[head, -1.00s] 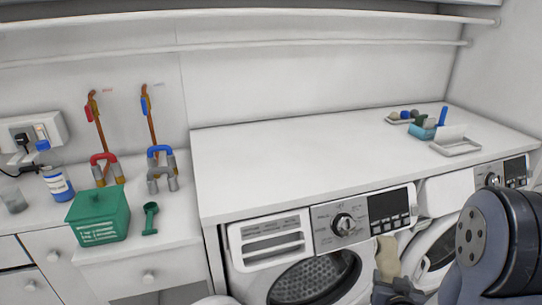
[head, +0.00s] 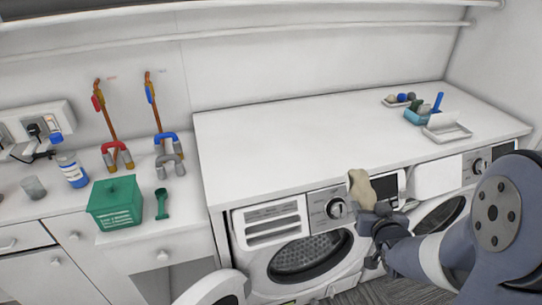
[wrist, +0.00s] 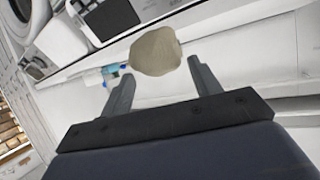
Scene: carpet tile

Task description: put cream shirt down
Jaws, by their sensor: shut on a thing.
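The cream shirt (head: 361,188) is a small bunched cloth held upright in my gripper (head: 374,217). It is in front of the control panel of the left machine, near the front edge of the white worktop (head: 300,125). In the wrist view the shirt (wrist: 156,52) shows as a rounded beige lump at the tips of my gripper's two fingers (wrist: 160,82). The fingers are shut on it. The shirt's lower part is hidden by the fingers in the head view.
A blue caddy (head: 416,117), a white tray (head: 446,133) and a small dish of balls (head: 403,101) sit at the worktop's back right. The rest of the worktop is clear. A green box (head: 116,205) stands on the left counter. The left machine's door (head: 212,288) hangs open.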

